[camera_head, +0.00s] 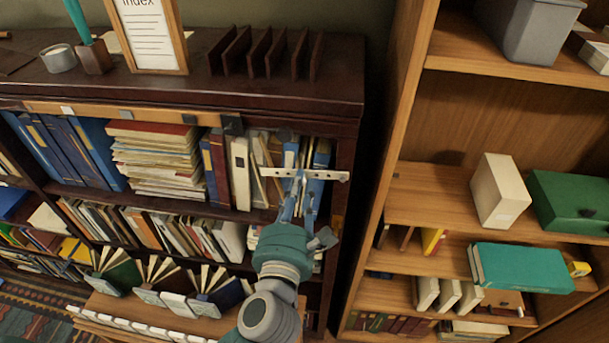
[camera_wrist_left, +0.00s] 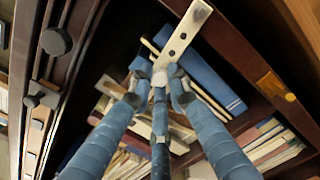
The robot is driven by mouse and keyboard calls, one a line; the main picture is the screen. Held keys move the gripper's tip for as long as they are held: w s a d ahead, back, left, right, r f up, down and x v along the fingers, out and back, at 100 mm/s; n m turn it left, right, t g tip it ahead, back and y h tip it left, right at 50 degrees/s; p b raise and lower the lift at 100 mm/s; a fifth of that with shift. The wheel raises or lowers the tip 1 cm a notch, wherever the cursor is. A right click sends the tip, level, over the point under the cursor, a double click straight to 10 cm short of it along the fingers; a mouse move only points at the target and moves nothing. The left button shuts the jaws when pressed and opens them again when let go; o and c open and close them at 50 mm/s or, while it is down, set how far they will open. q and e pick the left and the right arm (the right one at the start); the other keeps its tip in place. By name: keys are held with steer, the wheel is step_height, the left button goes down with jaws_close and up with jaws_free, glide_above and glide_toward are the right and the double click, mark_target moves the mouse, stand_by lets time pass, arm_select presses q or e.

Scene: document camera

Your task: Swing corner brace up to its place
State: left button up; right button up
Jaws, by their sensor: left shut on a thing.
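The corner brace (camera_head: 325,175) is a pale flat bar with several holes. It lies nearly level across the picture, in front of the books at the right end of the dark bookcase's upper shelf. Its right end is in front of the right post (camera_head: 347,150). My left gripper (camera_head: 299,184) is shut on the brace near its middle. In the left wrist view the brace (camera_wrist_left: 185,36) runs obliquely past my blue fingers (camera_wrist_left: 160,82), which hide part of it. My right gripper is not in view.
A light wooden rail (camera_head: 120,113) with dark blocks (camera_head: 233,124) runs under the bookcase top. Books (camera_head: 238,172) stand behind the brace. A lighter wooden shelf unit (camera_head: 383,150) stands close on the right. Open books (camera_head: 115,275) lie on a low surface below.

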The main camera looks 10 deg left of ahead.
arm_select(q)
steer(key=shift+r, duration=0.25)
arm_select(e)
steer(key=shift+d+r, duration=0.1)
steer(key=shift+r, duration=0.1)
arm_select(q)
steer(key=shift+r, duration=0.1)
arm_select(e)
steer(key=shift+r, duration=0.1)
arm_select(q)
steer(key=r, duration=0.3)
steer(key=shift+d+p, duration=0.3)
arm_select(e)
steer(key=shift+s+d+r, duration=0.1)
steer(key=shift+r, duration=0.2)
arm_select(q)
steer(key=shift+d+r, duration=0.5)
steer(key=shift+r, duration=0.25)
steer(key=shift+d+r, duration=0.45)
steer(key=shift+r, duration=0.25)
steer(key=o, duration=0.6)
steer(key=shift+c, duration=0.2)
